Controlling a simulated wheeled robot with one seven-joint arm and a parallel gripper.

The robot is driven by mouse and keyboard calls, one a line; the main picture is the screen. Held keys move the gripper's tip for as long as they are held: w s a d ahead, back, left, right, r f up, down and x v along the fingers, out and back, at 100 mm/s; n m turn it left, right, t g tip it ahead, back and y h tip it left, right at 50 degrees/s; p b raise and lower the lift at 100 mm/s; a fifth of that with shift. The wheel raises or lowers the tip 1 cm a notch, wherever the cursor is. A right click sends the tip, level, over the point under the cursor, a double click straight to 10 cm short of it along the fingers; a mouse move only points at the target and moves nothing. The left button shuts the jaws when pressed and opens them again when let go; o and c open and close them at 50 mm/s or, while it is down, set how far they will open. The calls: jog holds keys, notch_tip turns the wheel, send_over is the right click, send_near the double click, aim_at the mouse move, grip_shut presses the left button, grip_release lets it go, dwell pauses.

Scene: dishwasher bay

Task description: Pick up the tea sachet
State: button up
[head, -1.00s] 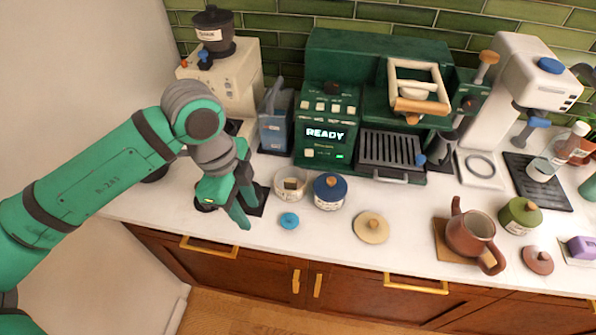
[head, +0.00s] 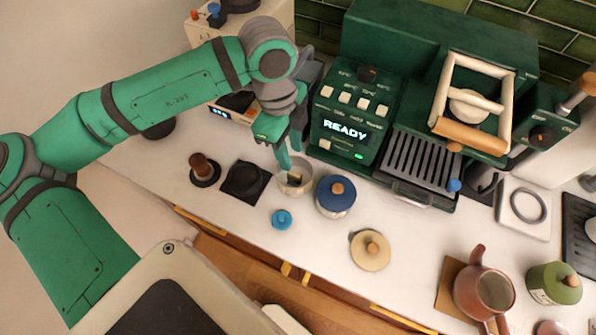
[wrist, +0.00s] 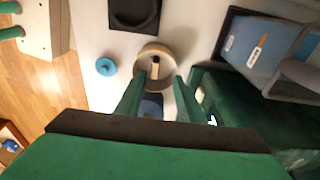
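A small pale round jar (head: 306,187) stands open on the white counter. Inside it is a small tan and dark piece, which looks like the tea sachet (head: 294,178). In the wrist view the jar (wrist: 140,63) lies just beyond my fingertips, with the sachet (wrist: 155,69) inside, roughly in line with the gap between them. My gripper (head: 290,160) is open and empty, pointing down over the back of the jar. It also shows in the wrist view (wrist: 157,80), fingers spread apart. The sachet's lower part is hidden in the jar.
A small blue lid (head: 281,219) lies in front of the jar. A blue-lidded jar (head: 335,196) stands close at its right. A dark square tray (head: 244,182) and brown-handled tamper (head: 204,170) are left. The green coffee machine (head: 350,128) stands behind.

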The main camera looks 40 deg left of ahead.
aim_at(293, 173)
jog(key=shift+s+d+f, duration=0.1)
jog(key=shift+s+f, duration=0.05)
jog(key=shift+f, duration=0.55)
jog(key=shift+s+d+f, duration=0.1)
jog(key=shift+f, duration=0.55)
jog(key=shift+d+f, duration=0.25)
jog(key=shift+f, duration=0.8)
jog(key=shift+d+f, duration=0.2)
jog(key=shift+f, duration=0.85)
grip_shut()
jog(key=shift+s, duration=0.1)
